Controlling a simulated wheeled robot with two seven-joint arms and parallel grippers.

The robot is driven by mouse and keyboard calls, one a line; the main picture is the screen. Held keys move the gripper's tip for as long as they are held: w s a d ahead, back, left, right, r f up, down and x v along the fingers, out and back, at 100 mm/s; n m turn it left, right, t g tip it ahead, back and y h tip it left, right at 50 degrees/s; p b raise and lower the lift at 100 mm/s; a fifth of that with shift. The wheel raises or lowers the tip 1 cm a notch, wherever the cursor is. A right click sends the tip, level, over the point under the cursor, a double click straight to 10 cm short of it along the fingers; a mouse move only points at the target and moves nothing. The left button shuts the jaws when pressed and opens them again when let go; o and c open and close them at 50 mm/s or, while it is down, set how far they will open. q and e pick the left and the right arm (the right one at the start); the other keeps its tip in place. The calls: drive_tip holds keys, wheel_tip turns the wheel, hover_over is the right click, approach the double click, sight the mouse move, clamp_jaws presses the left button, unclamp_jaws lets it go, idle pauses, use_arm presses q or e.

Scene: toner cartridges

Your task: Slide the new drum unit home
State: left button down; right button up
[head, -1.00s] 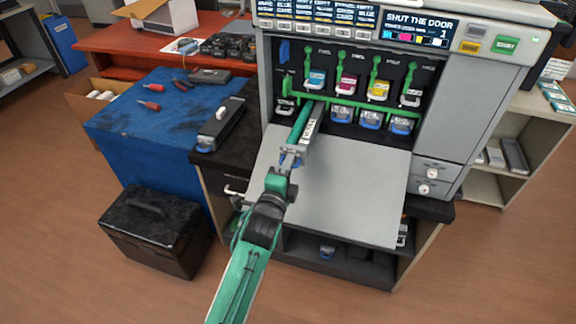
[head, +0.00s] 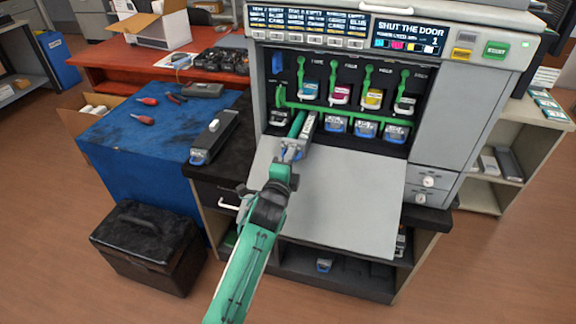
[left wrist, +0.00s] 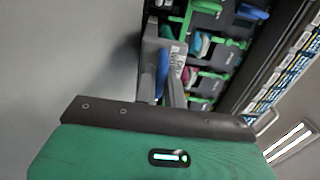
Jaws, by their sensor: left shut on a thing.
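The printer (head: 470,90) stands with its front door (head: 330,200) folded down. The new drum unit (head: 308,126), long and grey with a green roller, points into the left-most lower slot, its front end still sticking out above the door. My left gripper (head: 291,151) is shut on the blue-handled front end. In the left wrist view the grey unit (left wrist: 150,50) and its blue handle (left wrist: 162,72) lie ahead of the gripper. The inner end is hidden in the printer. My right gripper is not in view.
Another dark drum unit (head: 214,137) lies on the black counter to the left. The blue mat (head: 110,135) holds red-handled tools. Coloured toner cartridges with green levers (head: 340,72) fill the upper row. A black case (head: 147,245) stands on the floor.

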use_arm(q)
drive_tip(key=w, duration=0.1)
drive_tip(key=w+d+b, duration=0.1)
drive_tip(key=w+r, duration=0.1)
drive_tip(key=shift+d+r, duration=0.1)
drive_tip(key=shift+d, duration=0.15)
drive_tip(key=b+x, duration=0.2)
drive_tip(key=x, duration=0.3)
drive_tip(key=shift+w+a+f+b, duration=0.1)
drive_tip(key=shift+f+b, duration=0.25)
drive_tip(key=shift+b, duration=0.05)
drive_tip(key=b+x, duration=0.1)
drive_tip(key=x, duration=0.1)
drive_tip(key=b+x, duration=0.1)
drive_tip(key=shift+w+d+f+b, duration=0.2)
drive_tip(key=shift+w+d+b, duration=0.05)
drive_tip(key=shift+w+b, duration=0.1)
drive_tip(key=shift+w+d, duration=0.1)
drive_tip(key=shift+w, duration=0.35)
drive_tip(key=shift+r, duration=0.15)
